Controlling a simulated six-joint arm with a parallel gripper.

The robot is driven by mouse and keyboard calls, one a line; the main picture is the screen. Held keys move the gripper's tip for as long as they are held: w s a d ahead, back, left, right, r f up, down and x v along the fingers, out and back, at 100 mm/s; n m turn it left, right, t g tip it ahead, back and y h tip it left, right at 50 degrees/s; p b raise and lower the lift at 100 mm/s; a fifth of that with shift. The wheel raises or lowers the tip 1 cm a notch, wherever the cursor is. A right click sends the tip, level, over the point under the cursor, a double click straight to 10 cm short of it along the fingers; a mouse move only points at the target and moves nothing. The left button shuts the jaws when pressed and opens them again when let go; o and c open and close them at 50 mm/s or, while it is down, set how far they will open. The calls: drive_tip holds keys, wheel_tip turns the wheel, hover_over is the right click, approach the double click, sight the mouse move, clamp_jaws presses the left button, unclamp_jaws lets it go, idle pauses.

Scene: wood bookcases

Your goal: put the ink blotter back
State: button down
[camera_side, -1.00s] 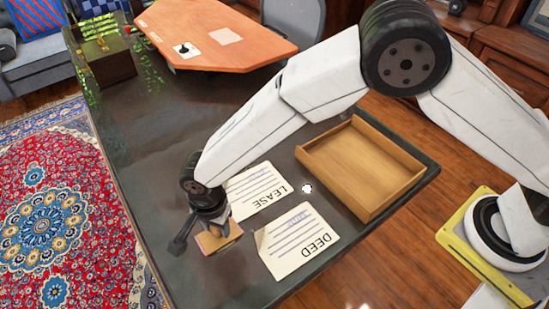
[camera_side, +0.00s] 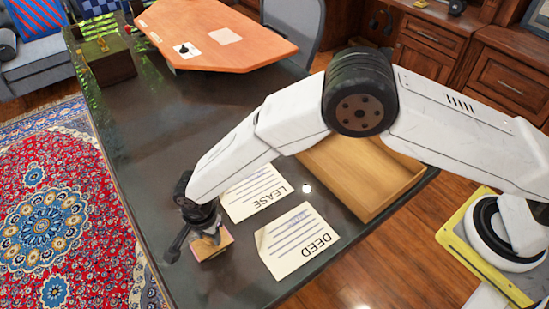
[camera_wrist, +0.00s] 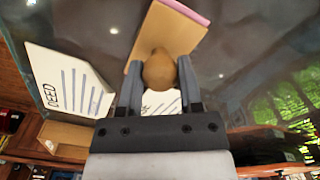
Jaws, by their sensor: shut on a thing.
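The ink blotter (camera_side: 215,249) is a small tan wooden block with a pink edge, at the near left part of the dark desk. My gripper (camera_side: 207,232) is over it, pointing down. In the wrist view my gripper (camera_wrist: 160,88) is shut on the blotter's round brown knob (camera_wrist: 159,70), one finger on each side. The blotter's flat body (camera_wrist: 168,32) shows beyond the knob. I cannot tell whether its underside touches the desk.
The LEASE sheet (camera_side: 255,193) and the DEED sheet (camera_side: 297,240) lie right of the blotter. An open wooden tray (camera_side: 365,180) is at the desk's right end, partly behind my arm. A dark box (camera_side: 107,60) stands at the far left. Bare desk (camera_side: 170,140) lies between.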

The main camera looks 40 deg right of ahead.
drive_tip(key=shift+f, duration=0.35)
drive_tip(key=shift+f, duration=0.15)
drive_tip(key=shift+c, duration=1.3)
unclamp_jaws()
wheel_tip(320, 180, up, 12)
